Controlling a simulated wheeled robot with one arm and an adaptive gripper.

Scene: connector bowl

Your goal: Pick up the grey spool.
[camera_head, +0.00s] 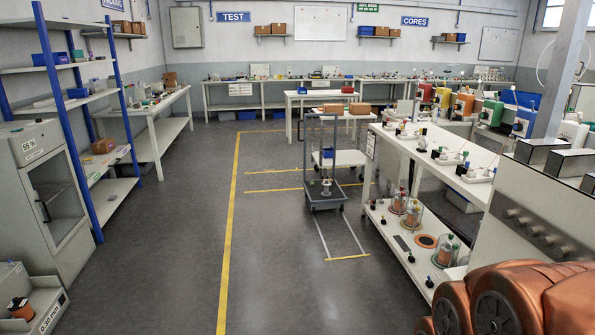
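A small pale grey spool-like thing (326,187) stands upright on the low deck of a blue-grey trolley (325,204) in the middle of the room. It is small in the picture, so I cannot be sure that it is the grey spool. The trolley's tall handle frame rises behind it. My gripper is not in view.
Grey floor (180,240) with yellow lines is open left of and before the trolley. A long white bench (450,150) bounds the right, its lower shelf holding glass domes (412,218). Blue-post shelving (95,98) and a grey cabinet (45,195) stand left.

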